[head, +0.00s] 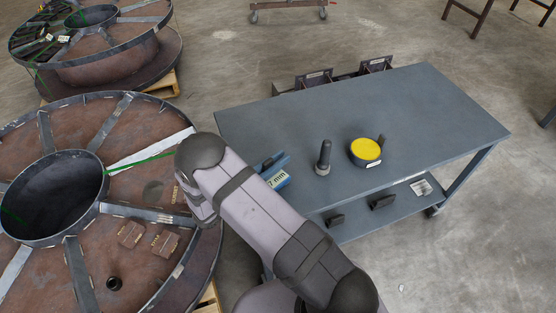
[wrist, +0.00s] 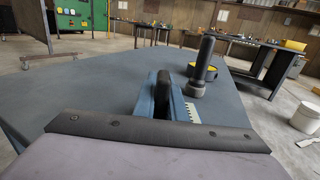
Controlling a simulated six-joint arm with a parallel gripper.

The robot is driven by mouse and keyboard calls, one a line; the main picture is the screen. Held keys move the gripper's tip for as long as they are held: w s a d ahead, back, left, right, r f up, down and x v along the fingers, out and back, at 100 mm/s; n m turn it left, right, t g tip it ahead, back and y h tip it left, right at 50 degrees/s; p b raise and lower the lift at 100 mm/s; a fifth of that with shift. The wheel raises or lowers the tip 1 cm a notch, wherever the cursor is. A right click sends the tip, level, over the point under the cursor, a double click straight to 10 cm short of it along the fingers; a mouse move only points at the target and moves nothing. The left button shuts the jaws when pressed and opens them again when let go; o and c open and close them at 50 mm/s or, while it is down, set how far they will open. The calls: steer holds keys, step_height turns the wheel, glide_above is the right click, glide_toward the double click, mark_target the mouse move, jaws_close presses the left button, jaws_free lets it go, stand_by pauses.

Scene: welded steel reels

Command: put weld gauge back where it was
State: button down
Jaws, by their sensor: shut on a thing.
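A blue piece with a pale label reading "7 mm", which I take to be the weld gauge (head: 279,180), shows past my arm at the near left edge of the grey table (head: 420,115). In the wrist view its pale scale (wrist: 193,112) stands beside blue plates and a dark upright piece. My gripper (wrist: 162,98) is shut on it. In the head view my arm hides most of the gripper. I cannot tell whether the gauge touches the tabletop.
A dark torch (head: 323,158) stands upright on the table just right of the gauge. A round yellow-topped thing (head: 366,151) sits further right. The tabletop beyond is clear. A large steel reel (head: 75,200) lies left of the table. A lower shelf (head: 375,205) holds small items.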

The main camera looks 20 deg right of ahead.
steer(key=shift+f, duration=0.1)
steer(key=c, duration=1.8)
jaws_free()
steer(key=shift+r, duration=0.2)
steer(key=b+v, duration=0.1)
steer(key=v, duration=1.1)
steer(key=shift+f, duration=0.1)
